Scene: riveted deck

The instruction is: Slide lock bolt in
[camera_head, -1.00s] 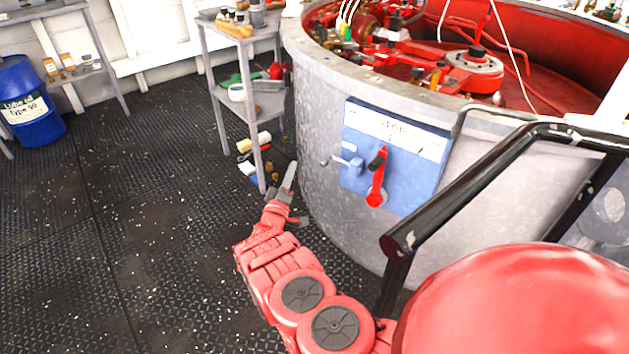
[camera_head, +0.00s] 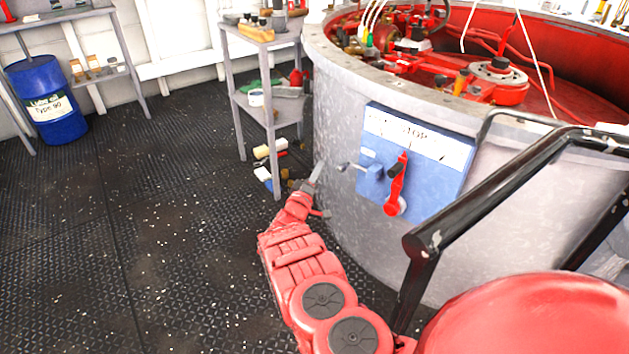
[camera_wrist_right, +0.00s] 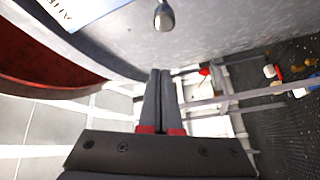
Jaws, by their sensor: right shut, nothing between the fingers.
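The lock bolt (camera_head: 346,166) is a small metal rod with a rounded knob, sticking out left from a blue block on the blue panel (camera_head: 432,184). The panel has a white label and a red lever (camera_head: 397,187) with a black grip. My right gripper (camera_head: 318,168) is shut and empty, just left of the bolt's knob in the picture, apparently not touching it. In the right wrist view the shut fingers (camera_wrist_right: 161,75) point toward the upper middle, and the bolt's knob (camera_wrist_right: 164,18) shows above their tips. My left gripper is not in view.
The panel is on a round grey tank (camera_head: 336,108) with red machinery inside. A black handrail (camera_head: 500,190) crosses at right. A grey shelf (camera_head: 238,98) stands behind the gripper, and a blue drum (camera_head: 52,118) is at far left. Open deck lies at left.

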